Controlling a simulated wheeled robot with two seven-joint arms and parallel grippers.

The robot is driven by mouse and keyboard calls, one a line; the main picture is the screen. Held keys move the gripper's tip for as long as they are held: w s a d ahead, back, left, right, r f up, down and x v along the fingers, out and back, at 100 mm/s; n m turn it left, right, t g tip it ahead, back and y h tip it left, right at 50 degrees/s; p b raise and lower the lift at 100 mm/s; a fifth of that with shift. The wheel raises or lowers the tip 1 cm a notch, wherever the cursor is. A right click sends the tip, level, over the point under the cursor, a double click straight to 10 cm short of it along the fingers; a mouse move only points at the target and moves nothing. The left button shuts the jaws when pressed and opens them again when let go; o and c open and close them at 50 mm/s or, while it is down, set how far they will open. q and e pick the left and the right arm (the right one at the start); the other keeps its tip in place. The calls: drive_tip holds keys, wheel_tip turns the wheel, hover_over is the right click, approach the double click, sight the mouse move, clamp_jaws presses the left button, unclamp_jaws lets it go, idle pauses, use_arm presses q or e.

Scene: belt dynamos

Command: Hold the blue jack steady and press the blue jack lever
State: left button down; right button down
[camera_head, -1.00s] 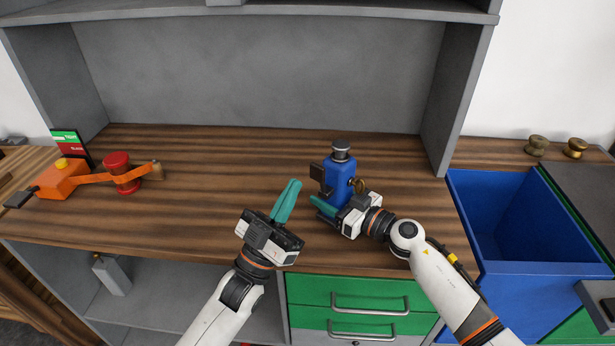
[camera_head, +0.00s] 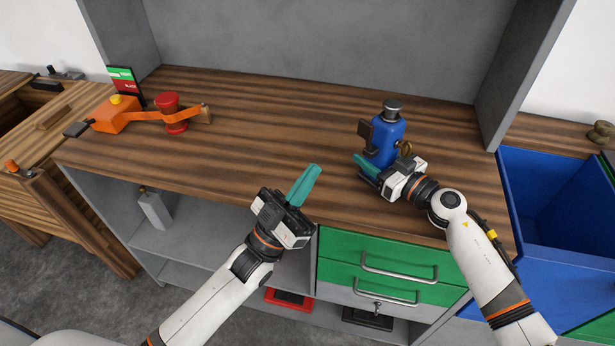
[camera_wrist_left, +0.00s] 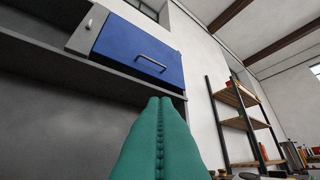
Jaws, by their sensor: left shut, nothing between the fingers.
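The blue jack (camera_head: 386,144) stands upright on the wooden bench in the head view, with a grey round top, a dark plate on its left side and a brass knob at its right. I cannot tell which part is its lever. My right gripper (camera_head: 366,170) is low against the front of the jack, its teal fingers pointing left. The jack and wrist hide whether they close on anything. My left gripper (camera_head: 305,185) is shut and empty, left of and nearer than the jack, clear of it. Its teal fingers (camera_wrist_left: 158,135) point upward in the left wrist view.
An orange device (camera_head: 115,115) with a belt to a red pulley (camera_head: 170,112) is at the left of the bench (camera_head: 270,120). A blue bin (camera_head: 560,260) stands at the right. Green drawers (camera_head: 375,256) lie below the front edge. The middle of the bench is clear.

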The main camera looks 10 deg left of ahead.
use_arm(q)
drive_tip(key=f, duration=0.5)
drive_tip(key=shift+s+a+f, duration=0.15)
drive_tip(key=shift+s+a, duration=0.15)
drive_tip(key=shift+s, duration=0.1)
approach(364, 125)
wheel_tip(364, 125, up, 4)
drive_tip(key=shift+w+d, duration=0.6)
drive_tip(key=shift+w, duration=0.25)
drive_tip(key=shift+w+d, duration=0.55)
drive_tip(key=shift+w, duration=0.3)
